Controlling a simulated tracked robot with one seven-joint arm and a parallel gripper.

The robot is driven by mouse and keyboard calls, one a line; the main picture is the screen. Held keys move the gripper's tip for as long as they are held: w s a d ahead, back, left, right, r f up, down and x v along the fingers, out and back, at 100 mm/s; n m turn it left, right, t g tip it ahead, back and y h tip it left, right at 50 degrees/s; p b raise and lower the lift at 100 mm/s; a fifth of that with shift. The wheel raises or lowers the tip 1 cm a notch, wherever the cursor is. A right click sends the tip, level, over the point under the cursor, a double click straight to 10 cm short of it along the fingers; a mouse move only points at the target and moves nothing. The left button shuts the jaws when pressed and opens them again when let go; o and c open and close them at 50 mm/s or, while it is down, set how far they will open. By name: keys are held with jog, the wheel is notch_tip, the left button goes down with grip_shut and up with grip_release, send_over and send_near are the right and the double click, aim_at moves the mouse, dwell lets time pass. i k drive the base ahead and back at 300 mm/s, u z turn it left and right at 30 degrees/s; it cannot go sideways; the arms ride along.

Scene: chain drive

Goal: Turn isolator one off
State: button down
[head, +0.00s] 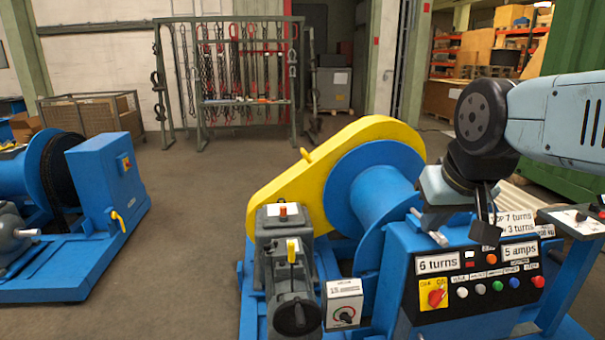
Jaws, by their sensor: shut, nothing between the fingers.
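A red rotary switch on a yellow plate (436,296) sits at the left end of the control panel (400,285) of the near blue winch. It looks like an isolator, but its small lettering is too blurred to read fully, and I cannot confirm a number. A second switch, orange-red (124,162), is on the blue cabinet of the left machine. My gripper (485,235) hangs over the panel, above and right of the red switch and apart from it. Its jaws are shut and empty, pointing down, and cover part of the panel's top edge.
Coloured push buttons (497,286) line the panel, under labels "6 turns" (437,263) and "5 amps". A grey box with a dial (345,304) and a grey lever unit (293,290) stand left. The yellow guard (330,165) and blue drum (375,200) rise behind.

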aim_at(436, 297)
jog(key=z, duration=0.5)
jog(key=i, duration=0.1)
jog(key=u, duration=2.85)
jog(key=i, duration=0.35)
jog(key=u, duration=1.75)
jog(key=i, duration=0.15)
jog(key=z, duration=4.1)
